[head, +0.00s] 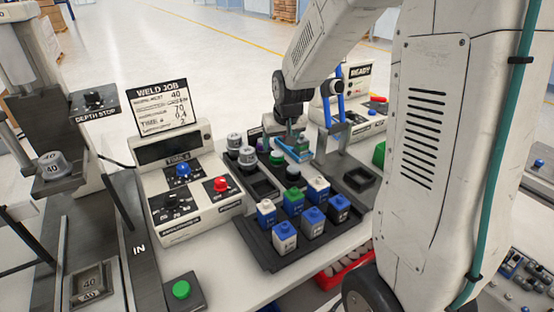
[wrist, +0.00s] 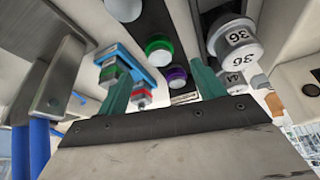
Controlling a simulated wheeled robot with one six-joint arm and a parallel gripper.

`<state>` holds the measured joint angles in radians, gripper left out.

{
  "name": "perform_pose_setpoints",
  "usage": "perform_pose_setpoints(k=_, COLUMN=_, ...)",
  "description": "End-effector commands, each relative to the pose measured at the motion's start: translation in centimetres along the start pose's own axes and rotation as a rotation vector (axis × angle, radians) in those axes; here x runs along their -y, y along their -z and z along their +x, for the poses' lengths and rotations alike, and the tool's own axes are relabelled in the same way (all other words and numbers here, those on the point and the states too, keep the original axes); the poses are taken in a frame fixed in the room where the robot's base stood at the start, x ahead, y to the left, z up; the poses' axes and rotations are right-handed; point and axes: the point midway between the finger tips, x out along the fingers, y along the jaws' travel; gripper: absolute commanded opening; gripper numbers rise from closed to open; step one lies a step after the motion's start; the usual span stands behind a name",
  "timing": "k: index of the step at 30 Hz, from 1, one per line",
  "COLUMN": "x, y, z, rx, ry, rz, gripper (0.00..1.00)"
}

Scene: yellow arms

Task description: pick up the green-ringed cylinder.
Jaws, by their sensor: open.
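The green-ringed cylinder (wrist: 158,47) shows in the wrist view, with a pale round top and a bright green ring. It stands on a dark strip, beyond and between my fingertips. My gripper (wrist: 160,78) is open, with two teal fingers and nothing between them; a gap to the cylinder seems to remain. A purple-ringed cylinder (wrist: 176,76) stands close beside the green-ringed one. In the head view my gripper is partly hidden at the lower end of my arm, above several small cylinders.
A blue bracket (wrist: 128,66) with coloured blocks is near the left finger. Grey numbered cylinders (wrist: 233,40) stand at the right. A post with blue bars (wrist: 38,115) is at the far left. A dark tray (head: 262,250) of blue-and-white blocks stands nearer in the head view.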

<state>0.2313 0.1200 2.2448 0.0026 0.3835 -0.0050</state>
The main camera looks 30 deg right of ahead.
Motion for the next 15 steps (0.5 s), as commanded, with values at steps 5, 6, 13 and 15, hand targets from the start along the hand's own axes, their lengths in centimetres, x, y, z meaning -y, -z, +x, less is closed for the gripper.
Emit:
perform_pose_setpoints(k=5, x=0.0, y=0.0, z=2.2, rx=0.002, ry=0.0, rz=0.0, gripper=0.68)
perform_pose_setpoints(k=6, x=0.0, y=-0.1, z=2.6, rx=0.002, ry=0.0, rz=0.0, gripper=0.68)
perform_pose_setpoints(k=13, x=-0.1, y=-0.2, z=6.0, rx=0.004, ry=0.0, rz=0.0, gripper=0.68)
perform_pose_setpoints(k=15, x=-0.1, y=-0.2, z=6.7, rx=0.003, ry=0.0, rz=0.0, gripper=0.68)
